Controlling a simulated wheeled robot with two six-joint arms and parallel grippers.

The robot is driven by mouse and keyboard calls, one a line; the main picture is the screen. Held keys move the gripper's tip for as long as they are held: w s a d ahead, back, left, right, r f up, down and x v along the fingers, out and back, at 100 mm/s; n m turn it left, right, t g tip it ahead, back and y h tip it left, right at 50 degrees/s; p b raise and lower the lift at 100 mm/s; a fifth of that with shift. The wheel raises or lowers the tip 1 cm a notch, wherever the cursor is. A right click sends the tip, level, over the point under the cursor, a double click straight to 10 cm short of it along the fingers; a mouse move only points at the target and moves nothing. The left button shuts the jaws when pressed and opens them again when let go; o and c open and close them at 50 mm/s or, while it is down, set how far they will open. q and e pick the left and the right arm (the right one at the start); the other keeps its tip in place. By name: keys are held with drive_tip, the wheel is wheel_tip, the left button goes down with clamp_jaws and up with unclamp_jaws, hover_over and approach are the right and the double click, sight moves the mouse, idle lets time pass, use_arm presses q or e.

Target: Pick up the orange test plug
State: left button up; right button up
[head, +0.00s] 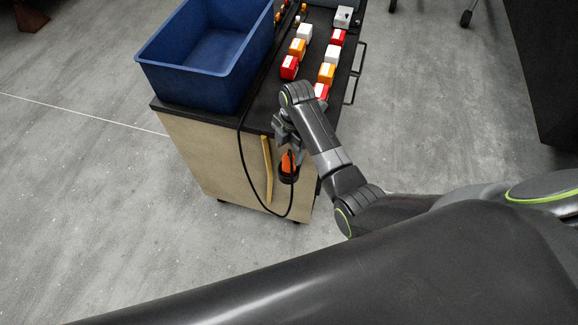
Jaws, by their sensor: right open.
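The orange test plug (287,163) sits upright in a small black holder (288,177) on the side of the wooden cart. A black cable loops below it and up over the cart's edge. My right gripper (288,142) is open and points down just above the plug. Its fingers are partly hidden by my wrist, and I cannot tell whether they touch the plug. My left gripper is not in view.
The cart's black top (262,110) bears a blue bin (205,52) and rows of red, orange and white blocks (298,48). A yellow bar (267,168) is on the cart's side, left of the plug. A black handle (356,75) is at the right. Grey floor lies clear at left.

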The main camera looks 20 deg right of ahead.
sight(290, 154)
drive_tip(key=shift+f+p, duration=0.45)
drive_tip(key=shift+f, duration=2.5)
drive_tip(key=c, duration=1.2)
drive_tip(key=shift+r, duration=0.15)
